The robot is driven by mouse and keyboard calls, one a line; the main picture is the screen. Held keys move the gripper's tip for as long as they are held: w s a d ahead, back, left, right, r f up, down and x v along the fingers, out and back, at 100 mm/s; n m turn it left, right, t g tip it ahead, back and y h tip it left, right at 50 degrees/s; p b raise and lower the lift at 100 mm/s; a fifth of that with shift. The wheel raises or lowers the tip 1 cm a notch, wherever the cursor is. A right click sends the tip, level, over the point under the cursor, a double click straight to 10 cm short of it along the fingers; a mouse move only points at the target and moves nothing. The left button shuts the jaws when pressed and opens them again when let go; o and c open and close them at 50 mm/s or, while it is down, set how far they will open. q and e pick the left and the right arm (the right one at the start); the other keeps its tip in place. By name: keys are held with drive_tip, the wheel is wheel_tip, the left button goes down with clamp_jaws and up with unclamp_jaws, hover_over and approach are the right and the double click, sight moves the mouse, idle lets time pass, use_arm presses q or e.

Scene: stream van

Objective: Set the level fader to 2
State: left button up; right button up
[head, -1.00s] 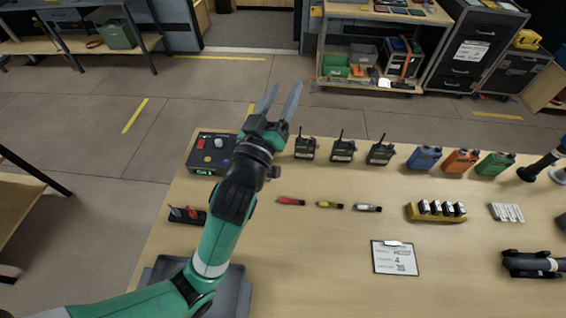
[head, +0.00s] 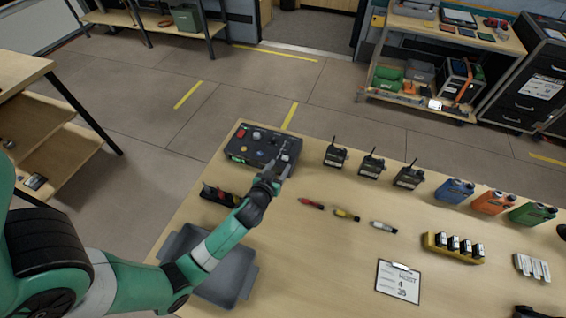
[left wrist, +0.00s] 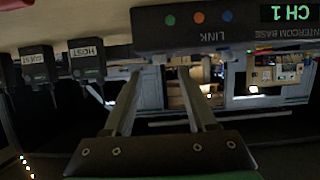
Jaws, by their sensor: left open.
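The dark intercom base (head: 250,157) sits at the far left corner of the table, with a red button (head: 240,132), other knobs and a green display on it. In the left wrist view the intercom base (left wrist: 195,33) appears upside down at the top, with "CH 1", "LINK" and coloured lights on its face. I cannot make out the level fader or its setting. My left gripper (head: 284,165) is at the right front part of the base, and its fingers overlap the base in the head view. In the left wrist view the gripper (left wrist: 160,75) is open and empty. Contact cannot be told.
Several radios (head: 335,156) stand right of the base. Small coloured markers (head: 346,215) and a clipboard (head: 398,282) lie on the table (head: 320,265), with bare wood between.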

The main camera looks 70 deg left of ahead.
sight(285, 159)
use_arm(q)
drive_tip(key=x, duration=0.4)
drive_tip(key=shift+w+a+f+b, duration=0.1)
drive_tip(key=shift+w+a+b, duration=0.05)
drive_tip(key=shift+b, duration=0.2)
clamp_jaws()
idle(1.0)
